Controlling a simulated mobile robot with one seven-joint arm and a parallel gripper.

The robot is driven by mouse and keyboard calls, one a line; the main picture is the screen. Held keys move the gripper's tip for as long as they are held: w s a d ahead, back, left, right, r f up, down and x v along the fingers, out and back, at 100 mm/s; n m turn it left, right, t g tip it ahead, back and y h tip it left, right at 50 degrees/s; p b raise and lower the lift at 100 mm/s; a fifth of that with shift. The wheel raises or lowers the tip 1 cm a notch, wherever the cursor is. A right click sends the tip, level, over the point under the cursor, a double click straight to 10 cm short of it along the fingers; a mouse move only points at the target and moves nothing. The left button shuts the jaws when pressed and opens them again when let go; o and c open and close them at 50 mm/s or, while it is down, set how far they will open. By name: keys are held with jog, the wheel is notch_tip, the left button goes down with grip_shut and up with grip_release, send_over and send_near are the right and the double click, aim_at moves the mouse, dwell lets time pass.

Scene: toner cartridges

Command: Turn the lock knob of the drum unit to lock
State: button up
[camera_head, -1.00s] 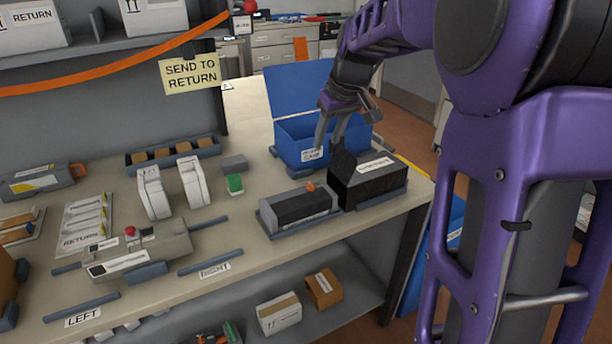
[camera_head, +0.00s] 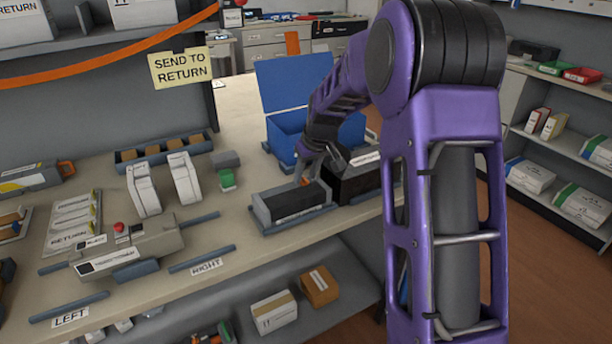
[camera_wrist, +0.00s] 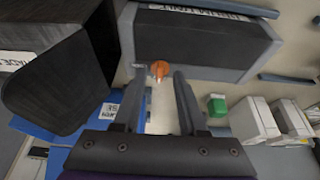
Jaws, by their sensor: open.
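The drum unit (camera_head: 292,207) is a grey block with a dark top, lying on a blue base near the front edge of the bench. It also shows at the top of the wrist view (camera_wrist: 200,40). Its orange lock knob (camera_wrist: 160,69) sticks out from the near long side in the wrist view, just beyond and between my fingertips. In the head view the knob (camera_head: 305,181) is partly hidden by my gripper (camera_head: 318,160). My gripper (camera_wrist: 158,75) is open and empty, its fingers either side of the knob's line. Contact cannot be told.
A black box (camera_head: 350,184) stands right beside the drum unit, and a blue bin (camera_head: 286,140) is behind it. A green-capped grey piece (camera_head: 227,178) and white cartridges (camera_head: 184,178) stand to the left.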

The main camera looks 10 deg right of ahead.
jog(key=shift+w+f, duration=0.1)
jog(key=shift+f, duration=0.1)
grip_shut()
